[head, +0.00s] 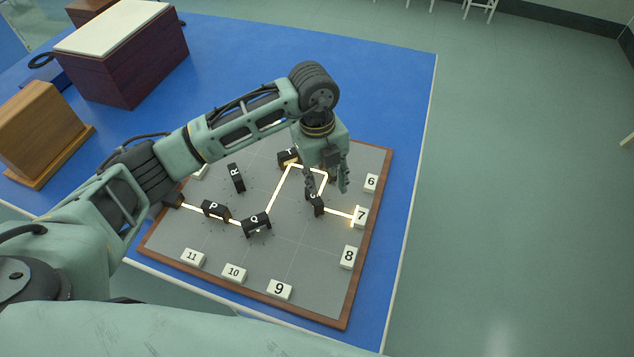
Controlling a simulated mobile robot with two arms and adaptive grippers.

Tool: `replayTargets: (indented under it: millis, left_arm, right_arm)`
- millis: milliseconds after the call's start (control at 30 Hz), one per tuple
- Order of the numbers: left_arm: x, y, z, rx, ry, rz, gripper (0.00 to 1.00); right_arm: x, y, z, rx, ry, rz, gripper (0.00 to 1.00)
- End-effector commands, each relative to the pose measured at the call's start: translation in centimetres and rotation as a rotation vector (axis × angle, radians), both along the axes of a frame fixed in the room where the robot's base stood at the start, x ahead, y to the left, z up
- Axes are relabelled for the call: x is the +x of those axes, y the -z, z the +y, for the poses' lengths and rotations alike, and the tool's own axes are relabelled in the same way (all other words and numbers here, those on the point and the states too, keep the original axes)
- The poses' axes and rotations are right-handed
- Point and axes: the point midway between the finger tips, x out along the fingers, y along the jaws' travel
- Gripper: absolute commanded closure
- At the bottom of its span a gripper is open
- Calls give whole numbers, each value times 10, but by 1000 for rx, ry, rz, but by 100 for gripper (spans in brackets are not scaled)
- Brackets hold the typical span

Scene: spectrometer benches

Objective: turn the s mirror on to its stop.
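The s mirror (319,208) is a small black block on the grey board (300,250); its upper part and label are partly hidden by my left gripper (327,188). That gripper points down at the mirror, its two dark fingers spread apart. One finger is beside the label, the other to the right; whether either touches is unclear. A bright beam runs past mirrors P (214,210) and Q (256,224), up to mirror T (287,157), across, down to s, then to the white marker 7 (361,217). My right gripper is not in view.
Mirror R (236,178) stands left on the board. White markers 6 (371,183), 8 (348,257), 9 (280,289), 10 (234,273) and 11 (192,258) line the edges. A dark box (140,75) and wooden block (38,125) stand on the blue table (395,85).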

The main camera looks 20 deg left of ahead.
Motion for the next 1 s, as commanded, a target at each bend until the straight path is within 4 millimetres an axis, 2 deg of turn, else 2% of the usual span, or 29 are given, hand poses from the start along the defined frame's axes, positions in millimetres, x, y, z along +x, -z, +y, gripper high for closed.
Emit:
replayTargets:
  millis: [67, 167, 600, 800, 1000]
  left_arm:
    - [5, -3, 19, 71, -34, -2, 62]
    - [6, 0, 28, 107, -51, 1, 62]
    - [5, 62, 27, 104, -49, 4, 62]
    - [5, 73, 27, 103, -49, 2, 62]
    - [5, 74, 27, 102, -48, 1, 62]
  right_arm:
    - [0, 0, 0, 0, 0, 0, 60]
    - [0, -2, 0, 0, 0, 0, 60]
    - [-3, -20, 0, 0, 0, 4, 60]
    - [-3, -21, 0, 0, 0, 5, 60]
    - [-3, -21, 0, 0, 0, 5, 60]
